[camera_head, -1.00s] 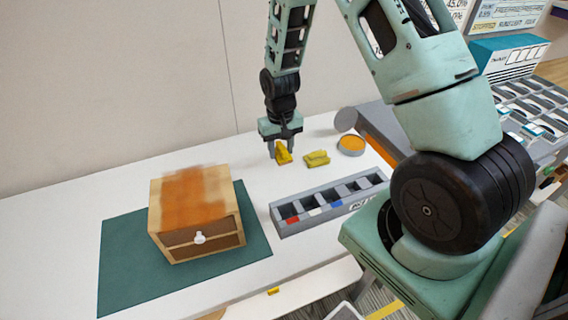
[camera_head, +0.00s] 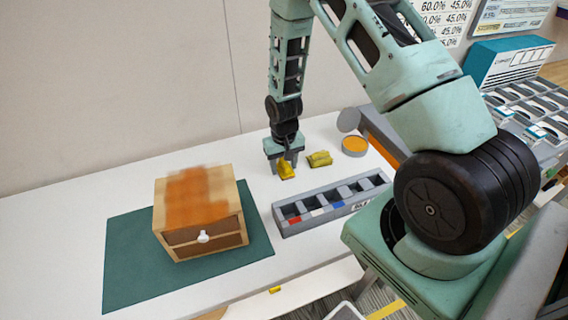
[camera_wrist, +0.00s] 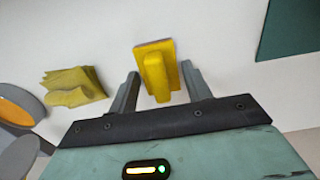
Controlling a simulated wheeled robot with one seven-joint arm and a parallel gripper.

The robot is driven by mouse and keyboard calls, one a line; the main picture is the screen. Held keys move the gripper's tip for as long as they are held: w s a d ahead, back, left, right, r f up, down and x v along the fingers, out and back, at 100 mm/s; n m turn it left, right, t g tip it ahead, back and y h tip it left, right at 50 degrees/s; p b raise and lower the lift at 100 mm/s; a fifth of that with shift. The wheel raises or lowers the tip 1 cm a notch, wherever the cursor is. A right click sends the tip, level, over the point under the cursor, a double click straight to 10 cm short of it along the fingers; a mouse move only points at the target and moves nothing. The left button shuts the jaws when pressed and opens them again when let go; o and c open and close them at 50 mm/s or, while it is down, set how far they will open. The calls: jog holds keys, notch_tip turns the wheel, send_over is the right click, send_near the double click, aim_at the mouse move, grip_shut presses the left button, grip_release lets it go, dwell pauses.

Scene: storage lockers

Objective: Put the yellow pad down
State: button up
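The yellow pad (camera_head: 286,170) is a flat yellow plate with a raised block on it. It is at the tips of my gripper (camera_head: 284,163), over the white table behind the grey tray. In the wrist view the pad (camera_wrist: 155,72) lies between the two fingers of my gripper (camera_wrist: 160,70), with the fingertips at the plate's side edges. Whether the pad's underside touches the table cannot be told.
A crumpled yellow cloth (camera_head: 320,158) and a round orange-filled tin (camera_head: 354,145) lie to the right. A grey compartment tray (camera_head: 330,204) stands in front. A wooden drawer box (camera_head: 170,222) sits on a green mat (camera_head: 126,262) at left. White table (camera_head: 200,155) is clear between.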

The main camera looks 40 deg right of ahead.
aim_at(284, 162)
jog(key=shift+o, duration=0.5)
jog(key=shift+r, duration=0.1)
jog(key=shift+r, duration=0.2)
notch_tip(284, 162, up, 11)
jog(key=b, duration=0.2)
jog(key=s+a+r+n, duration=0.2)
jog(key=a+r, duration=0.3)
jog(key=a, duration=0.3)
jog(key=s+a+r+n+y, duration=0.1)
jog(key=s+a+r+n, duration=0.35)
jog(key=s+a, duration=0.5)
jog(key=s+a+r+n, duration=0.2)
jog(key=s+a, duration=0.1)
jog(key=s, duration=0.3)
jog(key=s+a+r+n, duration=0.2)
jog(key=s+a+r, duration=0.1)
jog(key=s, duration=0.4)
jog(key=shift+a, duration=0.5)
